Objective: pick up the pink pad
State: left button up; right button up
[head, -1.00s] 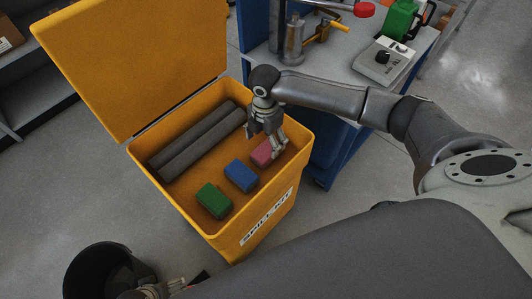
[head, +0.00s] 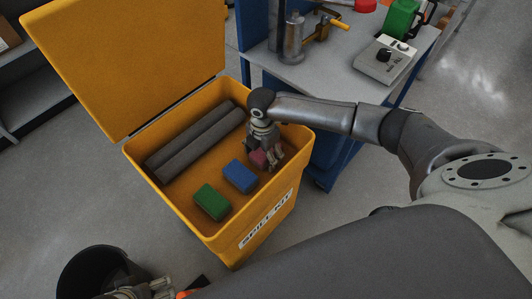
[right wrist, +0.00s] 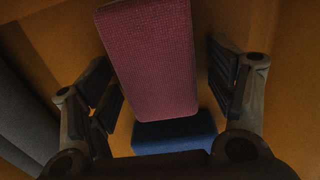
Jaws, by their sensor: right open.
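The pink pad (head: 258,159) lies in the yellow spill-kit bin (head: 205,236), partly hidden in the head view by my right gripper (head: 268,166). In the right wrist view the pink pad (right wrist: 150,62) stands between the two open fingers of the right gripper (right wrist: 160,95), with a gap on each side. The right gripper is down inside the bin. My left gripper (head: 160,288) shows only in part at the bottom edge, near the black bucket; its jaws are unclear.
A blue pad (head: 240,176) and a green pad (head: 212,202) lie beside the pink one. Grey rolls (head: 195,142) lie along the bin's left side. The open lid (head: 130,65) stands behind. A workbench (head: 345,75) is at the right, a black bucket (head: 95,272) at the lower left.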

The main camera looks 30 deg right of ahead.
aim_at(263, 152)
jog(key=shift+c, duration=0.3)
jog(key=c, duration=1)
pick_arm(q)
jog(key=shift+r, duration=0.1)
pick_arm(e)
jog(key=shift+r, duration=0.45)
notch_tip(263, 152, up, 7)
jog(key=shift+r+p, duration=0.15)
jog(key=shift+p, duration=1.1)
pick_arm(q)
notch_tip(263, 152, down, 10)
jog(key=shift+s+g, duration=0.25)
jog(key=shift+g, duration=0.05)
pick_arm(e)
jog(key=shift+r, duration=0.9)
